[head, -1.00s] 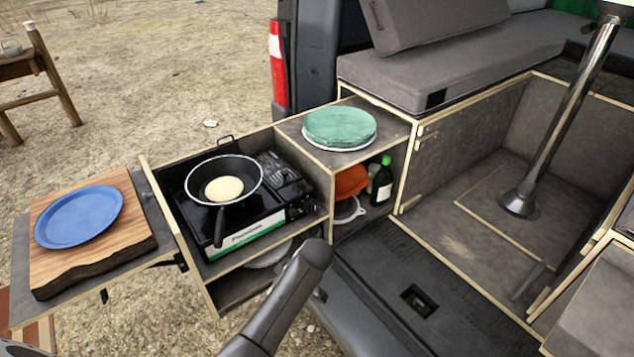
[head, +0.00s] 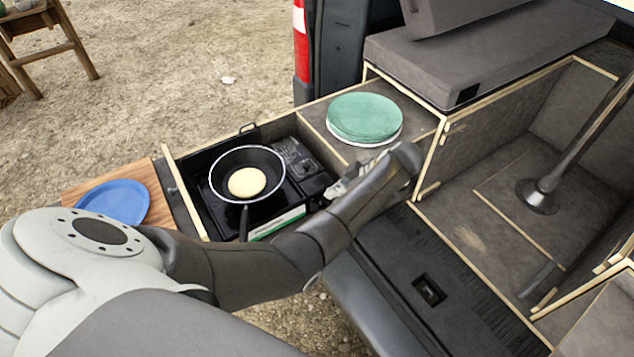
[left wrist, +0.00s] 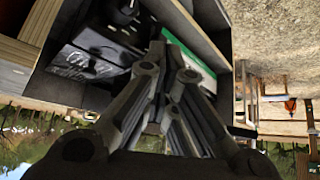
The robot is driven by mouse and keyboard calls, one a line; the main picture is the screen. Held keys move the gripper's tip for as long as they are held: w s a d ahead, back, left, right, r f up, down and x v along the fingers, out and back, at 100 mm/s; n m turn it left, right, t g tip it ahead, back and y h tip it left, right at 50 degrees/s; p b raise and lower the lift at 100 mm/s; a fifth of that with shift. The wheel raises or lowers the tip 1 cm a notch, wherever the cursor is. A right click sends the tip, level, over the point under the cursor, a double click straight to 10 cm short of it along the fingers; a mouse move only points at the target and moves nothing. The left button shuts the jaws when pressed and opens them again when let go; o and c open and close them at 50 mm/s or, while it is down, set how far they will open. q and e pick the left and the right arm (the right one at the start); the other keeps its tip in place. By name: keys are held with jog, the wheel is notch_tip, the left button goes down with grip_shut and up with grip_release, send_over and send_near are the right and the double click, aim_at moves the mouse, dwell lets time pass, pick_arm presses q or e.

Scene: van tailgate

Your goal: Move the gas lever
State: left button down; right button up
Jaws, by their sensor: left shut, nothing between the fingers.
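The portable gas stove (head: 228,215) sits in the pull-out drawer, with a black frying pan (head: 275,163) on it holding a pale round pancake (head: 247,182). Its control end (head: 300,160) faces the van. I cannot make out the gas lever; my arm and gripper cover part of the stove's front right. My left gripper (head: 343,188) is at the stove's front right corner, below the plates; I cannot tell if it touches. In the left wrist view the gripper (left wrist: 160,52) is shut and empty beside the stove's green and white front (left wrist: 188,62). My right gripper is not in view.
Green plates (head: 364,118) are stacked on the shelf right of the stove, close above my gripper. A blue plate (head: 118,200) lies on a wooden board (head: 84,192) at left. The drawer's light wooden edge (head: 185,190) stands left of the stove. The van floor at right is open.

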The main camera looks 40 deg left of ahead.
aim_at(316, 206)
pick_arm(q)
jog(key=shift+f, duration=0.1)
jog(key=shift+b+x, duration=1.9)
jog(key=shift+x, duration=1.6)
jog(key=shift+s, duration=0.1)
jog(key=shift+f+b, duration=0.65)
jog(key=shift+f, duration=0.3)
jog(key=d, duration=0.2)
jog(key=w+d+r, duration=0.1)
